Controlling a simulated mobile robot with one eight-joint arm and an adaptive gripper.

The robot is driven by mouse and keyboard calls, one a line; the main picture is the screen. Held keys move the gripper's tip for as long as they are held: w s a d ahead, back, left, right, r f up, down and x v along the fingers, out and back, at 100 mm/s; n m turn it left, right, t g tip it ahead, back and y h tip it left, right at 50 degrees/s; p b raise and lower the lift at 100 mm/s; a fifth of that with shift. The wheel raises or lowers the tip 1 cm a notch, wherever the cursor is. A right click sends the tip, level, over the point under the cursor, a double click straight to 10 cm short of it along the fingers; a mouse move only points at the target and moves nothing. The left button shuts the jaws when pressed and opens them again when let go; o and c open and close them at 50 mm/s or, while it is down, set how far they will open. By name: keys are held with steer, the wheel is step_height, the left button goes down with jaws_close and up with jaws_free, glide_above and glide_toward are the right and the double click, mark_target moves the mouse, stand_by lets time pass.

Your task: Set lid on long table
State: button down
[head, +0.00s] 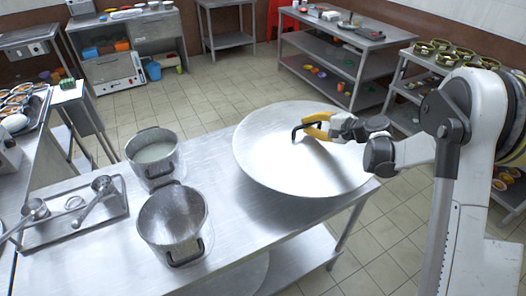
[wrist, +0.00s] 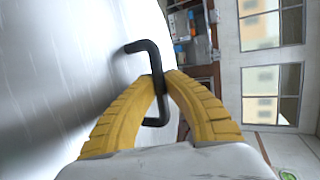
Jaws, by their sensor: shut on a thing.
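The lid (head: 290,165) is a large round silver metal disc with a black bar handle (head: 309,127). In the head view it is over the right end of the long table (head: 228,222), a steel table, and overhangs its far edge. I cannot tell whether it touches the tabletop. My gripper (head: 318,125) has yellow fingers, shut on the black handle from the right. In the wrist view the fingers (wrist: 162,85) meet around the handle (wrist: 150,52), and the lid's face (wrist: 60,65) fills the left side.
Two steel pots, one with pale contents (head: 154,155) and one that looks empty (head: 173,222), stand on the table left of the lid. A tray (head: 78,215) with ladles lies farther left. A side table (head: 365,45) and a rack of bowls (head: 440,60) stand behind.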

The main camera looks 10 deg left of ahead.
mark_target(306, 151)
steer(key=a+f+b, duration=0.1)
steer(key=a+f, duration=0.1)
steer(key=a, duration=0.1)
steer(key=a+f+b, duration=0.1)
steer(key=a+f, duration=0.1)
steer(key=a, duration=0.1)
steer(key=a+f+b, duration=0.1)
steer(key=a+f, duration=0.1)
steer(key=a, duration=0.2)
steer(key=shift+s+a, duration=0.1)
steer(key=shift+s, duration=0.1)
step_height(306, 151, down, 4)
steer(key=shift+f+b, duration=0.1)
steer(key=shift+b, duration=1.1)
steer(key=c, duration=1.6)
jaws_free()
steer(key=shift+o, duration=0.3)
steer(key=shift+s, duration=0.1)
steer(key=shift+s+d+r, duration=0.1)
steer(key=shift+d+r, duration=0.15)
steer(key=shift+r, duration=0.05)
steer(key=p+v, duration=0.3)
steer(key=v, duration=0.8)
steer(key=shift+s+d+r+p, duration=0.15)
steer(key=shift+s+r+p, duration=0.05)
steer(key=shift+p, duration=0.1)
